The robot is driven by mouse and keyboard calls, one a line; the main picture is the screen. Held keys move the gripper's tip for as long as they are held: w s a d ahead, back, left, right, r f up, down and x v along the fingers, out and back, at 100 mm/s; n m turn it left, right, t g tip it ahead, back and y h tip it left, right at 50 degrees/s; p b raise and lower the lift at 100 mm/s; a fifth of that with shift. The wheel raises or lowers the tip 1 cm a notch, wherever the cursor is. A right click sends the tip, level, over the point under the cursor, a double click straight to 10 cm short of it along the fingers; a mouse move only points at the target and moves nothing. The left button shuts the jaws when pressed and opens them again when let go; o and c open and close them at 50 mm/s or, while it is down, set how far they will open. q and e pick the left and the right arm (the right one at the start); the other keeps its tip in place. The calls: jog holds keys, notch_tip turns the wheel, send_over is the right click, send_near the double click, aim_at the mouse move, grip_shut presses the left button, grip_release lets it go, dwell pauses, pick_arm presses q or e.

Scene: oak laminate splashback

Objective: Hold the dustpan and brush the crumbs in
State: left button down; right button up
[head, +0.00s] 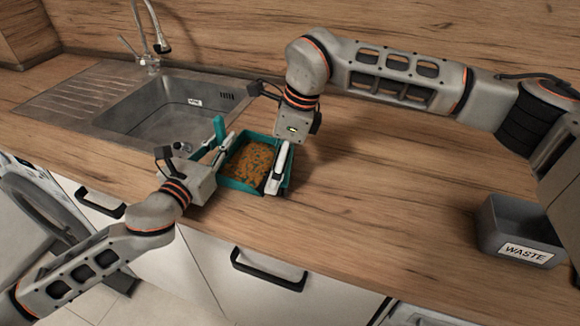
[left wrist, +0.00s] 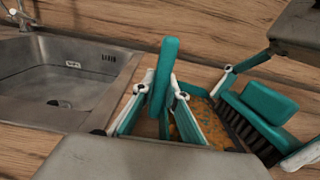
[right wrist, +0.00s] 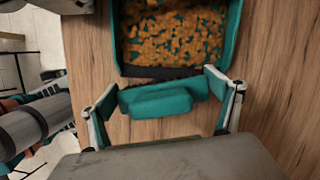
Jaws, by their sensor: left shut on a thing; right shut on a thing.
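The teal dustpan (head: 228,182) sits on the counter, its floor covered with orange-brown crumbs (head: 251,160). My left gripper (head: 222,148) is shut on its upright teal handle (left wrist: 165,75), at the pan's left side. My right gripper (head: 277,172) is shut on the brush, at the pan's right side. The brush (right wrist: 160,98) has a teal block and dark bristles, and lies between the right fingers along the pan's edge. In the head view the right gripper mostly hides the brush. I see no loose crumbs on the bare counter; the strip under the brush is hidden.
A steel sink (head: 165,110) with a tap (head: 148,60) lies to the left behind the dustpan. A grey bin marked WASTE (head: 520,232) stands at the far right. The counter between dustpan and bin is clear. The front edge with cabinet handles (head: 268,270) is close.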

jog(key=shift+w+a, duration=0.2)
jog(key=shift+a, duration=0.3)
jog(key=shift+w+a+r, duration=0.1)
jog(key=shift+r, duration=0.25)
jog(key=shift+v, duration=2.1)
jog(key=shift+a, duration=0.15)
pick_arm(q)
jog(key=c, duration=2)
grip_release()
jog(key=shift+o, duration=0.2)
